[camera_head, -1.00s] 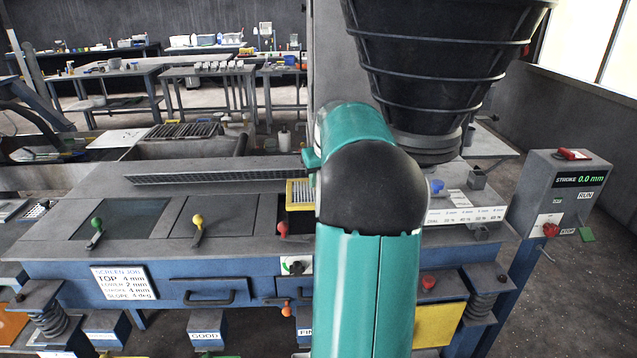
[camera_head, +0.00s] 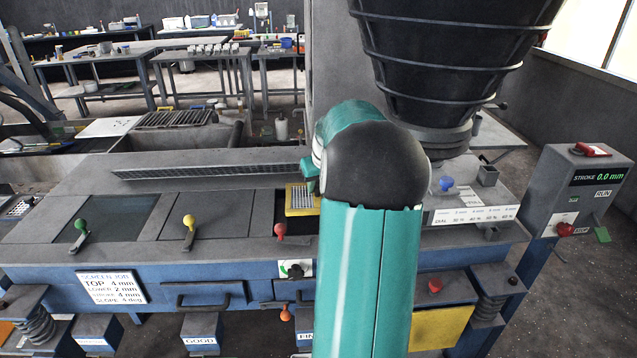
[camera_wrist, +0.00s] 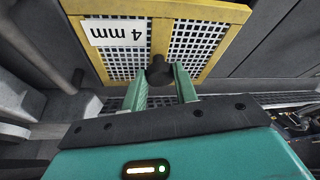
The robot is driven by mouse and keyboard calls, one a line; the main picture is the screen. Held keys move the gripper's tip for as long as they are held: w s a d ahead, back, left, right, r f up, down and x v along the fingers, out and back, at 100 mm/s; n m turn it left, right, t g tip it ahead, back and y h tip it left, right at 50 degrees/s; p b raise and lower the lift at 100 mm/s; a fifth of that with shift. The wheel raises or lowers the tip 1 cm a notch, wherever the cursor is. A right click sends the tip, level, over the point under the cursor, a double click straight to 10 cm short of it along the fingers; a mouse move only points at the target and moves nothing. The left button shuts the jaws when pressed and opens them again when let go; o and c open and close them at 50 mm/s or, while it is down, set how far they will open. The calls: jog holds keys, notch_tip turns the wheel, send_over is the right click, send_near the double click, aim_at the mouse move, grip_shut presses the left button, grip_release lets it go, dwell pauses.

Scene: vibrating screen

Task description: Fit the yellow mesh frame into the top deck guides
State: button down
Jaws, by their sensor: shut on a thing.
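The yellow mesh frame (camera_wrist: 192,14) fills the upper part of the wrist view, with white mesh and a label reading 4 mm, upside down in that view. My gripper (camera_wrist: 160,82) is shut on the frame's dark round knob (camera_wrist: 159,70). In the head view the frame (camera_head: 302,199) shows as a small yellow corner left of my teal arm, over the dark deck opening. The arm hides the rest of it and the gripper there. I cannot tell whether the frame touches the deck (camera_head: 262,215) or its guides.
Green (camera_head: 81,225), yellow (camera_head: 189,222) and red (camera_head: 280,230) knobbed levers stand along the deck's front. A large black hopper (camera_head: 450,60) hangs above right. A control box (camera_head: 580,190) reading STROKE 0.0 mm stands at the right. A job sign (camera_head: 112,287) reads TOP 4 mm.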

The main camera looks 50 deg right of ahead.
jog(key=shift+s+a+r, duration=0.1)
jog(key=shift+r, duration=0.05)
notch_tip(320, 180, down, 2)
jog(key=shift+f, duration=2)
jog(key=shift+f, duration=1.55)
jog(key=c, duration=1)
grip_release()
jog(key=v, duration=1.4)
jog(key=shift+a+f, duration=0.1)
